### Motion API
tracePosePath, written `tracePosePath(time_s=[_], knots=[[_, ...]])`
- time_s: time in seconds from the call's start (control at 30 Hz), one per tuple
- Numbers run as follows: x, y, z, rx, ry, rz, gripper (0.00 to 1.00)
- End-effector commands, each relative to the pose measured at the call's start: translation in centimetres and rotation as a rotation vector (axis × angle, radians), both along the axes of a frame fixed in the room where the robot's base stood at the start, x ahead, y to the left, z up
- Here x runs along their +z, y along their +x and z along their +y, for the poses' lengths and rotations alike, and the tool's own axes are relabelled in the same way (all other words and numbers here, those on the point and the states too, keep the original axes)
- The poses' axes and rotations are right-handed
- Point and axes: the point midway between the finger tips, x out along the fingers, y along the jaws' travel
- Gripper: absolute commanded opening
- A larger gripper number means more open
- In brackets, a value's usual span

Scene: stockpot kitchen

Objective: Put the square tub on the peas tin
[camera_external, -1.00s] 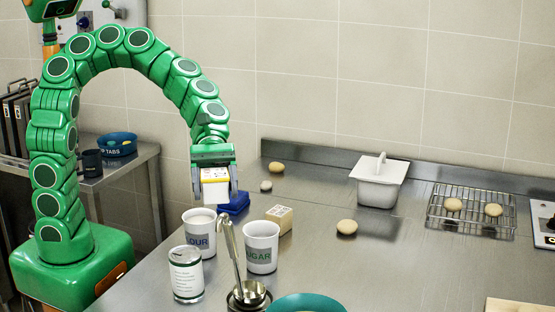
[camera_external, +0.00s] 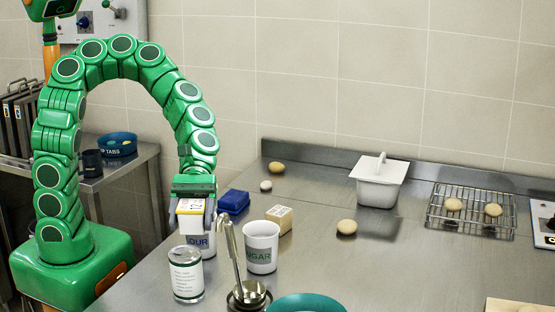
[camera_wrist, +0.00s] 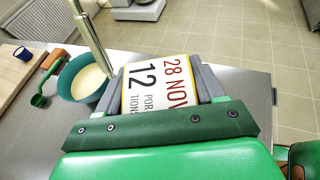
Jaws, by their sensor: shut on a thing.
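The square tub, white with a yellow edge and a printed label, is held in my gripper (camera_external: 194,205); in the external view the tub (camera_external: 189,220) hangs in the air just above and behind the tin. The tin (camera_external: 186,276), silver with a pale label, stands upright at the worktop's front left; its print is too small to read. The tub's top (camera_wrist: 155,88) fills the middle of the wrist view, reading "28 NOV" and "12 PORTIONS", between my grey fingers. The tub seems apart from the tin. The tin is not visible in the wrist view.
The flour mug (camera_external: 208,243) stands close behind the tin, partly hidden by the tub. The sugar mug (camera_external: 261,248) and a dark pot with upright ladles (camera_external: 236,262) stand to the right. A blue block (camera_external: 233,202) and a teal bowl (camera_external: 305,304) are nearby.

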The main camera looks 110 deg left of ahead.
Motion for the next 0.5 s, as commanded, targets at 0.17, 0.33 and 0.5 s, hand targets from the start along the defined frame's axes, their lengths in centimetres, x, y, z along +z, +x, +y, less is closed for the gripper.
tracePosePath(time_s=[0.17,0.33,0.5], knots=[[-2.1,0.0,0.0,0.001,-0.003,0.001,0.32],[-3.3,0.1,0.1,0.004,-0.001,0.0,0.32],[-4.2,0.0,0.1,0.003,-0.001,0.001,0.32]])
